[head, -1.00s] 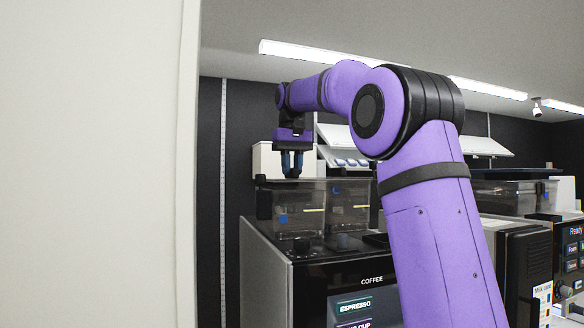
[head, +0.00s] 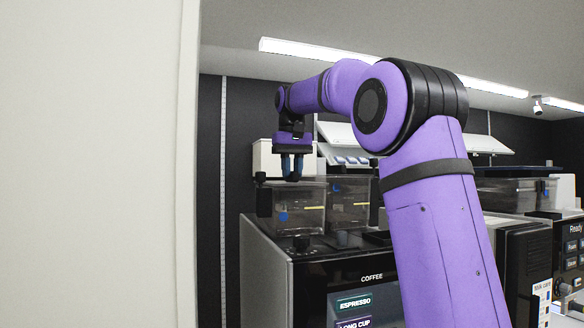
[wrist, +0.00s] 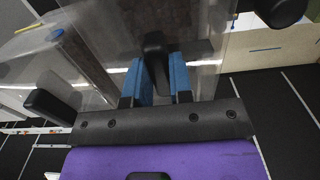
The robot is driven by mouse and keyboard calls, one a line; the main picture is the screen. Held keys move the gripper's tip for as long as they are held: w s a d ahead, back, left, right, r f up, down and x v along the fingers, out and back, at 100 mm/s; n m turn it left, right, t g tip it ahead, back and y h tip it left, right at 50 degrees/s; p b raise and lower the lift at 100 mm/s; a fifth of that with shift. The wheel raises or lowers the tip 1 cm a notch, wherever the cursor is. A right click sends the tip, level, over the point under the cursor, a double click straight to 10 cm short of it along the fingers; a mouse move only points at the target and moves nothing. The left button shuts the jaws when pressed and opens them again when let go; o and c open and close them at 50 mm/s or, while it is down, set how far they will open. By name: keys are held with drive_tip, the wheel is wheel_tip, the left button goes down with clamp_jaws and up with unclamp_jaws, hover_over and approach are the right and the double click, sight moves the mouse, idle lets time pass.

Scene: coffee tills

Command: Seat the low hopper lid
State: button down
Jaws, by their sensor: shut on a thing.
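My gripper (head: 292,172) is over the top of the left clear hopper (head: 298,208) on the coffee machine, with its blue fingers pointing down. In the wrist view, the fingers (wrist: 163,72) are shut on a black lid handle (wrist: 155,52). The lid itself looks clear, and its edges are hard to make out against the hopper. I cannot tell whether it lies flat in the rim.
The coffee machine (head: 350,268) stands below the hoppers. A white box (head: 268,157) is behind them. A pale wall or panel (head: 95,165) fills the left side. More machines (head: 530,250) stand at the right, partly behind my purple arm.

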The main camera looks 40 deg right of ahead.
idle(0.4)
drive_tip(key=shift+r, duration=0.9)
drive_tip(key=shift+f, duration=0.25)
idle(0.6)
drive_tip(key=shift+f, duration=0.75)
drive_tip(key=shift+r, duration=0.25)
drive_tip(key=shift+r, duration=0.75)
drive_tip(key=shift+f, duration=0.15)
idle(0.6)
drive_tip(key=shift+f, duration=0.85)
